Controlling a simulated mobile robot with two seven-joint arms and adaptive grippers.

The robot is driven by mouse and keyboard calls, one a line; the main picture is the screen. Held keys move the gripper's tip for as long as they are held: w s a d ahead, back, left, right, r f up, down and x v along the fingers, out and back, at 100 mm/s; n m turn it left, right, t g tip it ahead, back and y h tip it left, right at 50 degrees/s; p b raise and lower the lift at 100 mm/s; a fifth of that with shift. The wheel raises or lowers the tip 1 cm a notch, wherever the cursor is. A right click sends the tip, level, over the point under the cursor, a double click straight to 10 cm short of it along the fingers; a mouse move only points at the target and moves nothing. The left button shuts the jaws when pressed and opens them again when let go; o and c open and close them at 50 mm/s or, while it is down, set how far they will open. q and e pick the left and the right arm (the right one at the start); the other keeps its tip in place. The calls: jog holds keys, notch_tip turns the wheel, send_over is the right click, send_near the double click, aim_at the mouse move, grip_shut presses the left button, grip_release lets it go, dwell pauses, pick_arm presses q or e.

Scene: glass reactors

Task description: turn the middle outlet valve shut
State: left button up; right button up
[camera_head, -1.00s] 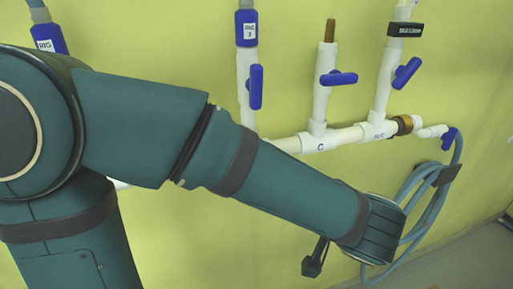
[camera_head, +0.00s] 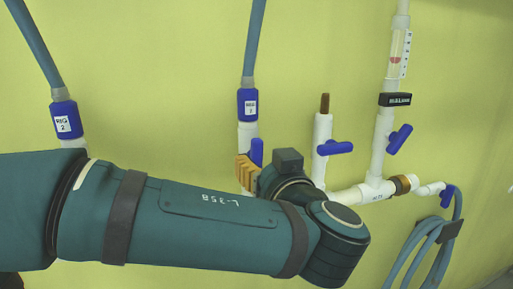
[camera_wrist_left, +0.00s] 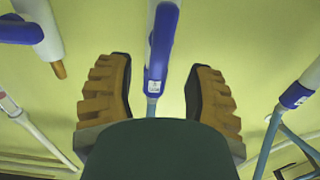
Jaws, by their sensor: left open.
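The valve with the blue handle (camera_head: 256,152) is on a white upright pipe in the head view, below a blue hose connector (camera_head: 248,104) with a white label. My left gripper (camera_head: 249,172) is close to this valve, its tan fingers partly hidden by my forearm and wrist. In the left wrist view the gripper (camera_wrist_left: 160,75) is open, with one ribbed finger on each side of the blue handle (camera_wrist_left: 163,38) and the labelled connector (camera_wrist_left: 154,87). The handle runs about along the pipe. I cannot tell whether the fingers touch it. My right gripper is not in view.
Two more blue-handled valves, a near one (camera_head: 335,147) and a far one (camera_head: 400,139), stand to the right on the white manifold. Another labelled blue connector (camera_head: 66,119) is at the left. A coiled blue hose (camera_head: 425,240) hangs at the right. The yellow-green wall is close behind.

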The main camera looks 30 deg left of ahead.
aim_at(258, 155)
pick_arm(q)
jog(key=shift+p+x, duration=0.4)
jog(key=shift+x, duration=2)
jog(key=shift+d, duration=0.1)
grip_shut()
